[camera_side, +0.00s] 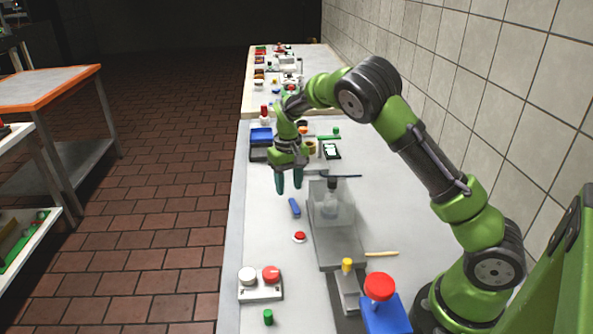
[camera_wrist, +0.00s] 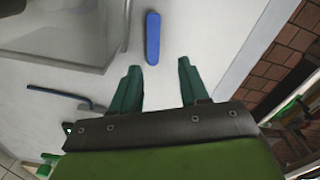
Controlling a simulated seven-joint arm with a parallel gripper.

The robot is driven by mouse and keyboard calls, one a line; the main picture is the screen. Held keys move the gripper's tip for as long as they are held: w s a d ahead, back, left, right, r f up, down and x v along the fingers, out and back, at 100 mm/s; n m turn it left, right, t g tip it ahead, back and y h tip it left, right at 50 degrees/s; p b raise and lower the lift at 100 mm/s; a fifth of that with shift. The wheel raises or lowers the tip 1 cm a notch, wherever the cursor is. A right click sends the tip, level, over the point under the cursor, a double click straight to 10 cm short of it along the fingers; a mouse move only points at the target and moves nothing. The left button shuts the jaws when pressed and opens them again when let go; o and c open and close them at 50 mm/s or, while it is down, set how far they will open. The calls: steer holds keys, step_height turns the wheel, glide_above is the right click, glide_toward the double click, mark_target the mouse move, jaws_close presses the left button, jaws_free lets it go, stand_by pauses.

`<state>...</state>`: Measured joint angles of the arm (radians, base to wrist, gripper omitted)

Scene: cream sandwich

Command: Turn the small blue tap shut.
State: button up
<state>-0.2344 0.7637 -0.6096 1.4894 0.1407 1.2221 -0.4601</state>
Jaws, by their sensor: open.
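The small blue tap (camera_side: 294,207) shows as a narrow, rounded blue bar on the pale worktop, left of a clear box. It also shows in the wrist view (camera_wrist: 153,38), at the top centre, pointing lengthwise toward my gripper. My gripper (camera_side: 289,184) has green fingers pointing down, just beyond the blue bar in the side view. In the wrist view my gripper (camera_wrist: 159,66) is open with nothing between its fingertips. The bar's near end lies just ahead of the gap between them, apart from both. How far the fingertips are above the worktop is hard to tell.
A clear box (camera_side: 344,211) stands close to the right of the bar. A red button (camera_side: 299,237) sits in front of it. A white block with two knobs (camera_side: 261,284) and a blue box with a red knob (camera_side: 383,312) stand nearer. The worktop's left edge is close.

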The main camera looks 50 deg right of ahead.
step_height(320, 180, up, 13)
steer(key=s+a+t, duration=0.1)
steer(key=s+a, duration=0.2)
steer(key=s, duration=0.3)
steer(key=s+a+r+t+y, duration=0.1)
steer(key=s+a+t, duration=0.1)
steer(key=s+a, duration=0.2)
steer(key=s+a+r+t, duration=0.1)
steer(key=s+a, duration=0.2)
steer(key=s, duration=0.7)
steer(key=shift+s+a+t+y, duration=0.25)
steer(key=shift+a+t+y, duration=0.05)
steer(key=shift+a+y, duration=0.1)
steer(key=m+g+h, duration=0.2)
steer(key=m+g, duration=0.1)
steer(key=g, duration=0.2)
glide_above(292, 201)
step_height(292, 201, down, 3)
step_height(292, 201, down, 16)
steer(key=shift+d+f, duration=0.1)
